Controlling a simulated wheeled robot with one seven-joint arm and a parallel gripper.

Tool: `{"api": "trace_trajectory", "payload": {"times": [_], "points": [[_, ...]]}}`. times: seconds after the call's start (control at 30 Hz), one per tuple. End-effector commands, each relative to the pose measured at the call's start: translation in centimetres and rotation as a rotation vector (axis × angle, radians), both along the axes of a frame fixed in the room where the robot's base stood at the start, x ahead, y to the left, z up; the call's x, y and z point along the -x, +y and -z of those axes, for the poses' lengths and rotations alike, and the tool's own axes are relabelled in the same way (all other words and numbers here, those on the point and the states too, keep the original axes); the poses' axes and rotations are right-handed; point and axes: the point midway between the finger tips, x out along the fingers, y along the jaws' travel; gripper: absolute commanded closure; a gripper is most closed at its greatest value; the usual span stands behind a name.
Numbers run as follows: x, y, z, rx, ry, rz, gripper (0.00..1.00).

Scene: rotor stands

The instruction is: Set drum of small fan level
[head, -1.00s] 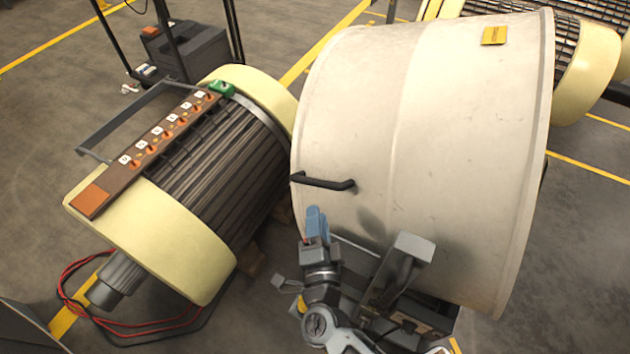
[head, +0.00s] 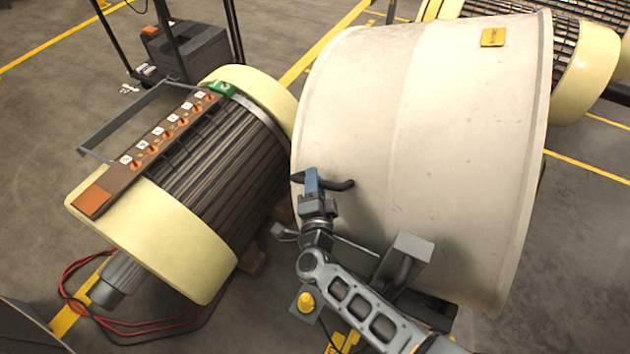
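A large off-white drum (head: 430,120) fills the right half of the head view, its open-looking rim at the right, with a yellow label (head: 493,37) near its top right. A black bar handle (head: 342,185) sits on its left lower side. My gripper (head: 312,178), with blue fingers, is at the left part of this handle and covers some of it. I cannot tell whether the fingers are closed around the bar. I cannot tell from this view how level the drum stands.
A rotor with cream end rings (head: 150,240) lies close left of the drum, with a brown labelled strip (head: 150,150) on top. Red and black cables (head: 130,325) lie on the floor. A grey post (head: 408,255) stands by the drum's lower edge. A cart (head: 190,50) is behind.

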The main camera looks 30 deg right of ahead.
Motion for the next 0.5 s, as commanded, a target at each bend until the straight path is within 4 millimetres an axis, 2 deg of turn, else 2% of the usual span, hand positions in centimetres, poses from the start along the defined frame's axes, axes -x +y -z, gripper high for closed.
{"api": "trace_trajectory", "payload": {"times": [0.2,0.5], "points": [[-0.03,-0.01,0.01,0.0,0.0,0.0,0.69],[0.0,0.0,0.02,0.0,0.0,0.0,0.96]]}}
